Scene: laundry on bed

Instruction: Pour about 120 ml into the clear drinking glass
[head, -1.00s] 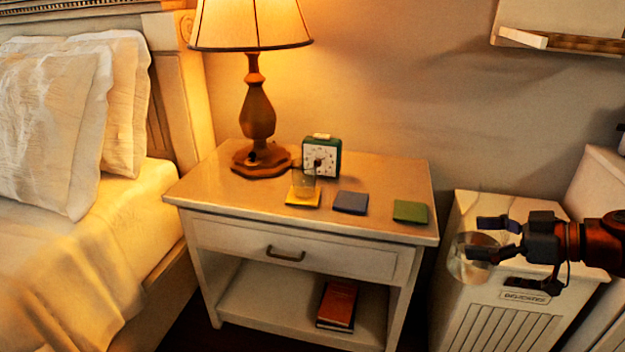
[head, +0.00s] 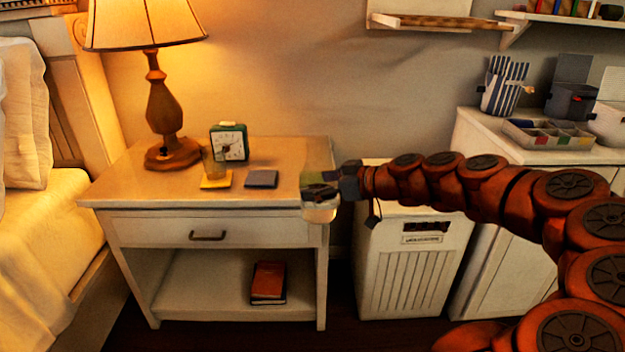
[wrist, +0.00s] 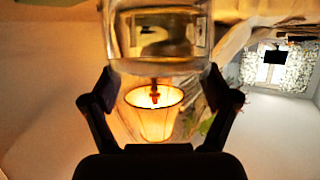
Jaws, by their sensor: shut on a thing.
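The clear drinking glass (head: 212,163) stands upright on a yellow coaster (head: 216,181) on the nightstand, in front of the clock. My gripper (head: 322,190) is shut on a clear container (head: 320,213) at the nightstand's right front corner, well right of the glass. In the wrist view the container (wrist: 155,45) sits between my two fingers (wrist: 158,92), and the lit lamp shows through it. It seems to hold clear liquid; the level is hard to read. It looks roughly upright in the head view. The glass cannot be made out in the wrist view.
A blue coaster (head: 261,178) lies between the glass and my gripper. A green coaster (head: 317,174) is partly hidden behind my gripper. The green clock (head: 230,142) and the lamp (head: 163,100) stand behind the glass. A white hamper (head: 405,265) stands right of the nightstand (head: 130,190).

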